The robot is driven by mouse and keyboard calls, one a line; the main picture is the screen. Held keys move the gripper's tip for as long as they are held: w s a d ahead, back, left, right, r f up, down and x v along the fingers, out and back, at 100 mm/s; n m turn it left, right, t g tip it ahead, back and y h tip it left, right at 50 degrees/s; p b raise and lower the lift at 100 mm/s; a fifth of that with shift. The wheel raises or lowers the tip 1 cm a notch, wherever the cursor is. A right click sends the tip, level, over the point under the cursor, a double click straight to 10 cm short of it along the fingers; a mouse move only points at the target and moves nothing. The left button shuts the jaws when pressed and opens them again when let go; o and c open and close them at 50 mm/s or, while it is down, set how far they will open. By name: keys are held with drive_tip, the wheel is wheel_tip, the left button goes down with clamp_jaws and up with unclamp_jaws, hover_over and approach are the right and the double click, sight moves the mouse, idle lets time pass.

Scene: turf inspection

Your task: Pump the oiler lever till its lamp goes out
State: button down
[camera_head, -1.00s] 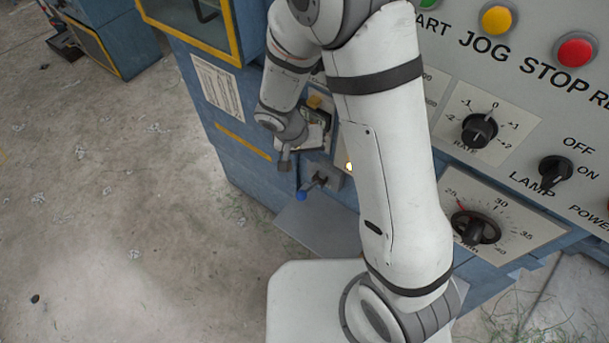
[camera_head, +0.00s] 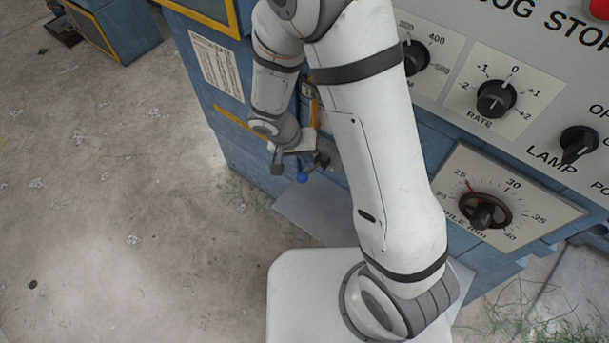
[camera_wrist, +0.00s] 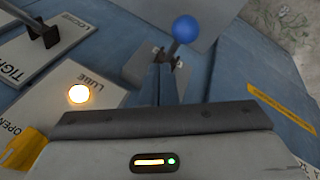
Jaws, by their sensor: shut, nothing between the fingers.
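The oiler lever ends in a blue ball (camera_wrist: 186,28) and comes out of a grey bracket plate on the blue machine. The ball also shows in the head view (camera_head: 302,178), just below my gripper. The round lamp (camera_wrist: 78,94) beside the word LUBE glows warm yellow-white; my arm hides it in the head view. My gripper (camera_wrist: 166,80) is shut and empty. Its fingers reach over the lever's bracket, close to the shaft below the ball. I cannot tell whether they touch the lever.
A grey plate (camera_head: 310,212) juts out below the lever. The control panel with the rate knob (camera_head: 495,98) is at right. Open concrete floor (camera_head: 110,220) lies left.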

drive_tip(key=shift+s+a+f+b, duration=0.1)
drive_tip(key=shift+s+f+b, duration=0.1)
drive_tip(key=shift+f+b, duration=0.2)
drive_tip(key=shift+s+a+f+b, duration=0.15)
drive_tip(key=shift+f+b, duration=0.1)
drive_tip(key=shift+f, duration=0.2)
drive_tip(key=shift+f, duration=0.15)
idle(1.4)
drive_tip(key=shift+s+f+b, duration=0.1)
drive_tip(key=shift+f+b, duration=0.15)
drive_tip(key=shift+b, duration=0.5)
